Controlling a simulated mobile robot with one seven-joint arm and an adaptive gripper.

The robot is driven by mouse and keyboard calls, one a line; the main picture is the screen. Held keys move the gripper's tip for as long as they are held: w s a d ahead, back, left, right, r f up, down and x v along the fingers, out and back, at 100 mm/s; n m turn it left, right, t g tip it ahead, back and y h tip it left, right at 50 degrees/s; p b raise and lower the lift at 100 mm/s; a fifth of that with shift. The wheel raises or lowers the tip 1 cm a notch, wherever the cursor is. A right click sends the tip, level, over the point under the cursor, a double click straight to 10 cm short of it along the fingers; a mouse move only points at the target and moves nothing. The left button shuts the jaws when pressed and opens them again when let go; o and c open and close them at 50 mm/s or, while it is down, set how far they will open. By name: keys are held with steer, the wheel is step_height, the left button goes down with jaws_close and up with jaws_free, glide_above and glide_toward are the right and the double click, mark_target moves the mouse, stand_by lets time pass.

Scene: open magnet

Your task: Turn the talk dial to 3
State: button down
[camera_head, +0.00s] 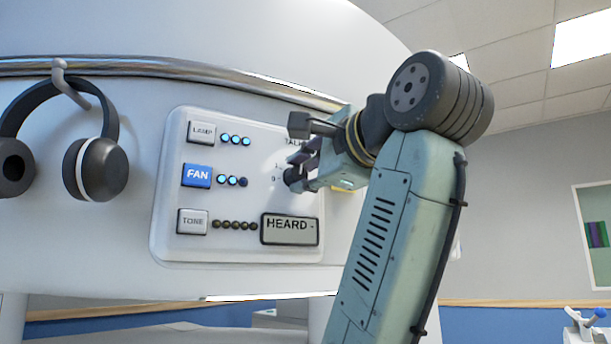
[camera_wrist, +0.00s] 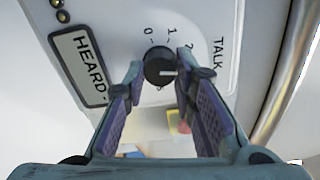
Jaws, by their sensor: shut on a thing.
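The talk dial (camera_wrist: 158,68) is a round dark knob with a white pointer line, on the panel under the TALK label. The wrist view shows the marks 0, 1 and 2 around it. The pointer line points right in that view, past the 2, towards my right finger, which hides any mark there. My gripper (camera_wrist: 161,84) is shut on the dial, with a ribbed finger on either side. In the head view my gripper (camera_head: 302,172) reaches the dial (camera_head: 290,176) from the right and covers most of the scale.
The white panel (camera_head: 172,245) also holds LAMP (camera_head: 201,132), FAN (camera_head: 197,175) and TONE (camera_head: 192,221) buttons, and a display reading HEARD (camera_head: 289,230). FAN is blue. A metal rail (camera_head: 200,68) runs above. Headphones (camera_head: 97,168) hang on a hook at the left.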

steer(key=shift+m, duration=0.8)
steer(key=c, duration=1.3)
jaws_free()
steer(key=v, duration=1.2)
steer(key=shift+f, duration=0.1)
